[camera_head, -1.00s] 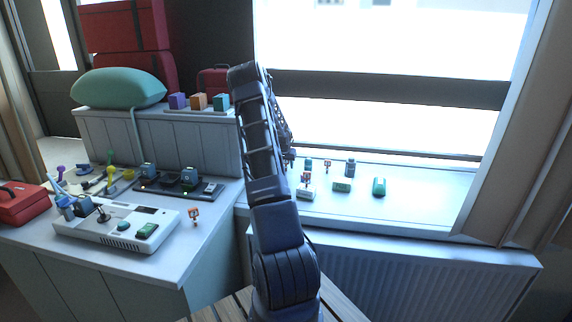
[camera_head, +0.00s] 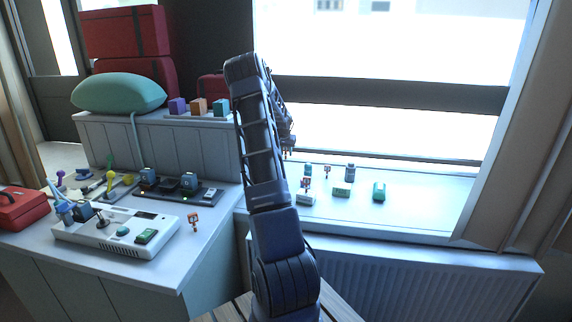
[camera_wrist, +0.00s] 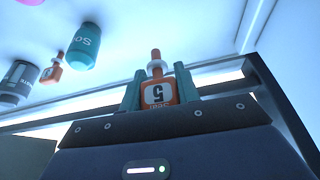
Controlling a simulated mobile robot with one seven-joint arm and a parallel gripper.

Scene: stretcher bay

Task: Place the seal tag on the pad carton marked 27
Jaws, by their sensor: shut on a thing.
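My gripper (camera_wrist: 158,92) is shut on an orange seal tag (camera_wrist: 157,94) with a white label reading "Seal" and 5, seen inverted in the wrist view. The tag sits between the teal fingers, its stem clear of them. In the head view my gripper (camera_head: 289,146) is mostly hidden behind my arm, above the left part of the windowsill.
The sill (camera_head: 420,208) also holds a green can (camera_head: 379,191), a dark bottle (camera_head: 350,172) and small orange tags. Its right part is clear. The window frame rises behind. Left stands a counter with a white device (camera_head: 118,228) and another orange tag (camera_head: 193,222).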

